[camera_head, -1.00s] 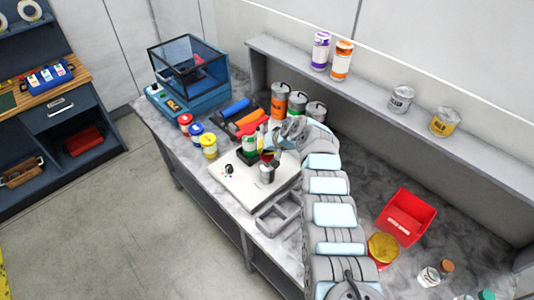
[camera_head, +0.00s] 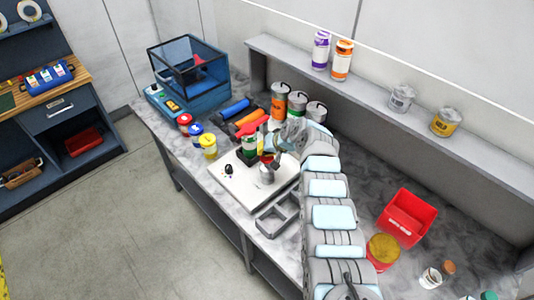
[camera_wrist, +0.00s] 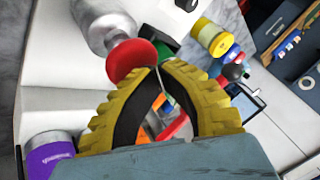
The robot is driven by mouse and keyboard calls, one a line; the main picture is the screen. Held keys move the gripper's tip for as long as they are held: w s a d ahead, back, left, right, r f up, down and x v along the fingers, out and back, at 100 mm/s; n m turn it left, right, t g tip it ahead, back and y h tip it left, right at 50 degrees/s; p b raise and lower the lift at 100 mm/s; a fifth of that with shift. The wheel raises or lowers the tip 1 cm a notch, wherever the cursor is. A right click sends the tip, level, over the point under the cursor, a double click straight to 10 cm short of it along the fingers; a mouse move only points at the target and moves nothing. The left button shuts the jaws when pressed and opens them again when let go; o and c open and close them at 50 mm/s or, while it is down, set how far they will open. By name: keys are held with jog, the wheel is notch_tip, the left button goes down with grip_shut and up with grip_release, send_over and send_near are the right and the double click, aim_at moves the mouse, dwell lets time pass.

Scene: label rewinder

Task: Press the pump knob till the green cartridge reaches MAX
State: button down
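The pump stands on a white base plate (camera_head: 240,188). Its silver body (camera_head: 267,176) is partly hidden by my gripper (camera_head: 272,160) in the head view. In the wrist view the pump's red round knob (camera_wrist: 132,62) sits on the silver body (camera_wrist: 98,22). My gripper (camera_wrist: 153,69), with yellow ridged fingers, is shut with its tips together, right beside the knob's edge; I cannot tell if they touch. A green-and-white cartridge (camera_head: 249,145) stands just behind the pump, and a green part (camera_wrist: 166,50) shows past my fingertips. Its level and the MAX mark are too small to read.
Red, blue and yellow-topped jars (camera_head: 208,147) stand left of the plate. Coloured rolls (camera_head: 250,120) and grey-lidded canisters (camera_head: 297,103) stand behind. An empty grey tray (camera_head: 265,226) lies in front. A red bin (camera_head: 408,217) is at right.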

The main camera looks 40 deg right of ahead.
jog(key=shift+f+b, duration=0.35)
jog(key=shift+f, duration=0.15)
jog(key=shift+r, duration=0.15)
dwell(0.5)
jog(key=shift+r+p, duration=1.15)
jog(key=shift+r, duration=0.75)
jog(key=shift+r, duration=0.15)
notch_tip(320, 180, up, 5)
jog(key=shift+f+p, duration=0.15)
jog(key=shift+p, duration=0.8)
jog(key=shift+a, duration=0.1)
dwell(1.3)
